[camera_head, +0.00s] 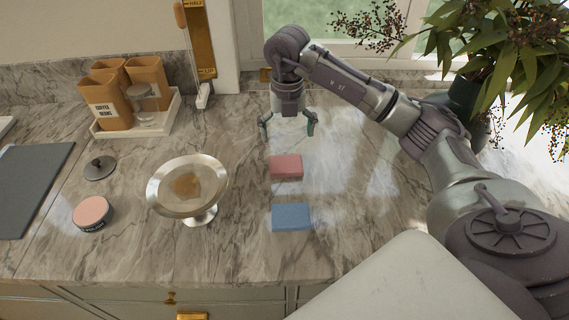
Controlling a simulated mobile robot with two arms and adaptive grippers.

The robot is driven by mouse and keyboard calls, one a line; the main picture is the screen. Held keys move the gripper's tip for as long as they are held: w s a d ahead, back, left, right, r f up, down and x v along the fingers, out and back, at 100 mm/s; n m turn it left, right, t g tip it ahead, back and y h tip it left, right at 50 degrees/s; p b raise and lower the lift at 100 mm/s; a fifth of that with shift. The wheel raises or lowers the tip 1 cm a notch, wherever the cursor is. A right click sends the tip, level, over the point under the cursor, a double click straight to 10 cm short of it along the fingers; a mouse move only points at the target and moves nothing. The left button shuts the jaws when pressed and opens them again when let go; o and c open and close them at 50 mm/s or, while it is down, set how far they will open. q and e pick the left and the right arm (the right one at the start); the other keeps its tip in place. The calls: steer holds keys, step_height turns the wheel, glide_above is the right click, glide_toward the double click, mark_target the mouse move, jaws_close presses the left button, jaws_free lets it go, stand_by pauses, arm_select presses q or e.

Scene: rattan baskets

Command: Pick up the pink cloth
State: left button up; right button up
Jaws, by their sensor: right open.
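A folded pink cloth (286,167) lies on the marble counter in the middle of the head view. A folded blue cloth (291,217) lies nearer to me, apart from it. My right gripper (288,131) is open and empty, pointing down, a little beyond the pink cloth in the picture. Its fingers are spread to either side and do not appear to touch the cloth. My left gripper is not in view.
A metal footed dish (188,208) stands left of the cloths. A pink-topped round tin (91,214), a small dark lid (99,168) and a tray (164,122) with orange canisters (113,107) are further left. A leafy plant (520,50) stands at right. The counter around the cloths is clear.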

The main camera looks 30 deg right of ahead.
glide_above(286, 164)
step_height(286, 164, down, 5)
steer(key=shift+s+d+f+p, duration=0.1)
steer(key=shift+f+p, duration=0.05)
steer(key=shift+p, duration=0.3)
steer(key=shift+f+p, duration=0.45)
steer(key=shift+f, duration=0.1)
step_height(286, 164, down, 4)
steer(key=shift+r+p, duration=0.2)
steer(key=shift+p, duration=0.55)
steer(key=shift+f, duration=0.35)
steer(key=c, duration=0.6)
